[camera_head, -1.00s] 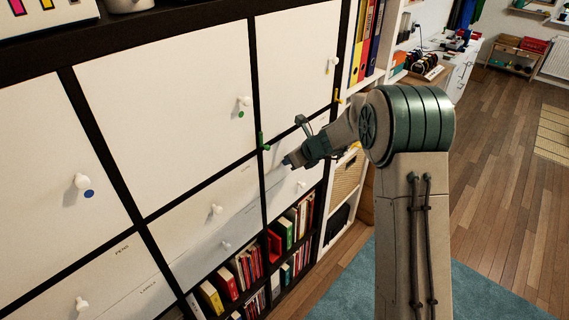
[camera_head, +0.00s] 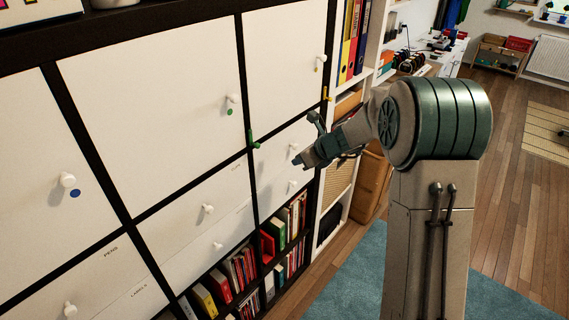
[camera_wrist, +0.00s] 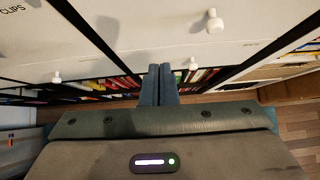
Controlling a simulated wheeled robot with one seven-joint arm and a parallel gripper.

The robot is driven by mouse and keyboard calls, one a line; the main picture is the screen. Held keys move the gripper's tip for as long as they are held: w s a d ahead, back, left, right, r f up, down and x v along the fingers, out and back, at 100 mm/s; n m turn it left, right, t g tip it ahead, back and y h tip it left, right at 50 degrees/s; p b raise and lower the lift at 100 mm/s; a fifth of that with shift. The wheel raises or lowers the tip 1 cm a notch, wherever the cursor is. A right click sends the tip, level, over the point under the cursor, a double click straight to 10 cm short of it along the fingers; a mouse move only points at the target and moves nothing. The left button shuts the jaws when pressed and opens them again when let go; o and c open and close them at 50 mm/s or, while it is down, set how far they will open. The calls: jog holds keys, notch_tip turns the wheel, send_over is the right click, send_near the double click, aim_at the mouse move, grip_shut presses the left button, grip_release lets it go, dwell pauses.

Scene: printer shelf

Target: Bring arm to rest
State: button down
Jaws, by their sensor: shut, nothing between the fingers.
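My gripper (camera_head: 299,162) is in front of the shelf unit (camera_head: 247,90), near the white drawers right of centre in the head view. In the wrist view my gripper (camera_wrist: 159,70) has its two blue-grey fingers together with nothing between them. The fingers point toward the drawer fronts and the book rows below. A white drawer knob (camera_wrist: 214,21) is to the right of the fingers and apart from them. My arm is bent, with its large green joint at the right of the head view.
White cabinet doors (camera_head: 150,105) with knobs fill the left. Books (camera_head: 240,268) stand in the lower compartments. A white side shelf with binders (camera_head: 352,40) is behind the arm. Open wood floor (camera_head: 500,200) and a blue rug (camera_head: 500,290) are at the right.

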jog(key=s+d+r+n+g, duration=0.1)
jog(key=s+d+r+n, duration=0.3)
jog(key=s+r+n, duration=0.5)
jog(key=s+d+n+h, duration=0.3)
jog(key=s+n, duration=0.5)
jog(key=s, duration=0.5)
jog(key=s+d+f+n+g+h, duration=0.1)
jog(key=s+d+n+h, duration=0.3)
jog(key=s, duration=0.9)
jog(key=d+n, duration=0.2)
jog(key=n, duration=0.2)
jog(key=shift+s+f+n, duration=0.15)
jog(key=shift+s+n, duration=0.05)
jog(key=shift+n, duration=0.2)
